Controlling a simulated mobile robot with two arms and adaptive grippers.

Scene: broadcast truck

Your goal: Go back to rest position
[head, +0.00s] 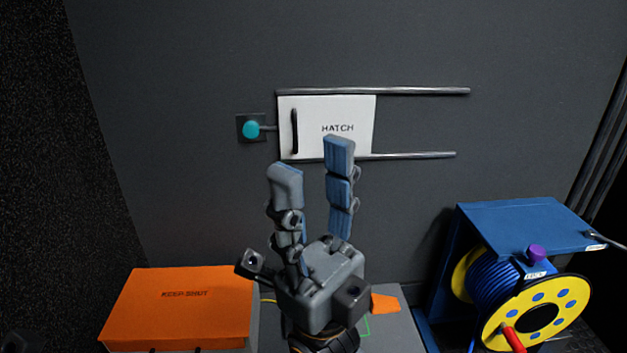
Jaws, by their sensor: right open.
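My right gripper (312,168) points up in the lower middle of the head view, in front of the dark wall. Its two fingers are apart and nothing is between them. The tip of its right finger overlaps the lower edge of a white sliding panel marked HATCH (352,112); I cannot tell whether they touch. The panel has a dark vertical handle (295,131) and sits at the left end of its two rails. My left gripper is not in view.
A teal knob (251,129) is left of the hatch. An orange KEEP SHUT box (182,305) is at lower left. A blue frame (530,220) with a yellow cable reel (541,312) is at lower right. An orange piece (385,303) lies on the grey surface behind my wrist.

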